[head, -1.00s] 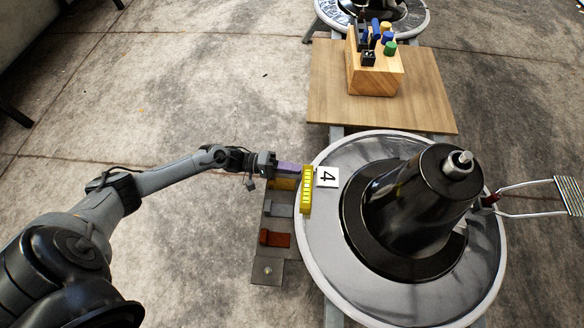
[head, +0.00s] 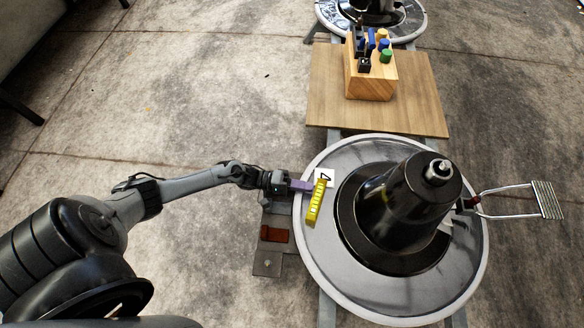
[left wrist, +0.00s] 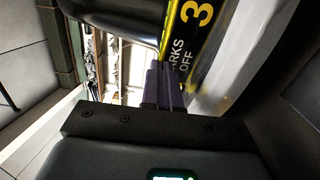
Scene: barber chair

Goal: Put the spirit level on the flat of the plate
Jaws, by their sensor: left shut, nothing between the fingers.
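The yellow spirit level (head: 315,203) lies slanted on the left part of the round grey plate (head: 335,285), inside its pale rim, beside the black column's base. My left gripper (head: 303,187), with purple fingers, is shut and empty at the level's left side, near its upper part. Whether the fingers touch it is unclear. In the left wrist view the purple fingers (left wrist: 162,85) stand close to a black strip with yellow edges and lettering (left wrist: 187,40). My right gripper is not in view.
A black column (head: 405,215) rises from the plate. A white card marked 4 (head: 323,176) is near the level. A metal footrest (head: 546,200) juts out right. A holder with a red-brown block (head: 274,234) lies left. A wooden tool block (head: 371,82) stands on a board (head: 330,105) behind.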

